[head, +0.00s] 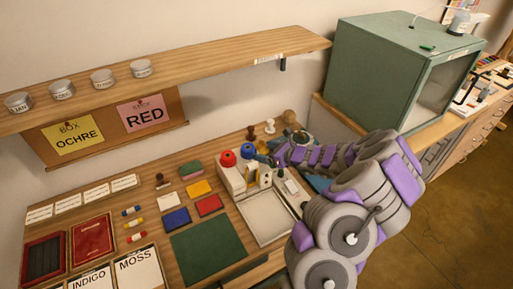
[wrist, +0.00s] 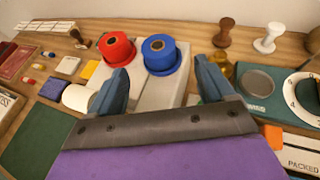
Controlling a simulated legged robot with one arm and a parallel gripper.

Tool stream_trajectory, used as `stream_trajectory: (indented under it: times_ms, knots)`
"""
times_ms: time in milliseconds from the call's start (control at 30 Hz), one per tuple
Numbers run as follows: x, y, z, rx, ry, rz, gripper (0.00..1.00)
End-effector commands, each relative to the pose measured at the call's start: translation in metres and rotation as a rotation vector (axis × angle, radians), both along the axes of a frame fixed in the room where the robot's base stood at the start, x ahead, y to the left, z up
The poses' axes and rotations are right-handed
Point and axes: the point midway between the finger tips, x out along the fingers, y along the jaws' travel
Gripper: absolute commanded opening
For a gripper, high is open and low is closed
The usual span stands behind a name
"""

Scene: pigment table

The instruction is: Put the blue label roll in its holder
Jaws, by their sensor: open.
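A blue roll (wrist: 160,56) with a brown core stands upright on a pale grey block (wrist: 152,94) in the wrist view. It also shows in the head view (head: 248,152), behind the pale block's front part. A matching red roll (wrist: 116,46) stands just left of it. My gripper (wrist: 162,84) is open, with one blue finger on each side of the block, and the blue roll shows beyond and between the fingertips. I see nothing held. Which part is the blue roll's holder I cannot tell.
A white cylinder (wrist: 79,97) is by my left finger. Right are a teal scale (wrist: 262,98), an amber bottle (wrist: 222,64) and stamps (wrist: 269,38). A pale tray (head: 266,218) and a green mat (head: 207,250) lie in front. A shelf (head: 215,62) hangs above.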

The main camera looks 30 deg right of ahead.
Motion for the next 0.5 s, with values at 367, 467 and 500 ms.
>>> stream_trajectory:
  times_ms: [367, 467, 500]
  knots:
    - [-0.033, -0.014, 0.015, -0.001, 0.001, -0.001, 0.82]
    - [-0.035, -0.014, 0.015, -0.002, 0.001, 0.000, 0.82]
    - [-0.034, -0.013, 0.016, -0.002, 0.000, 0.003, 0.82]
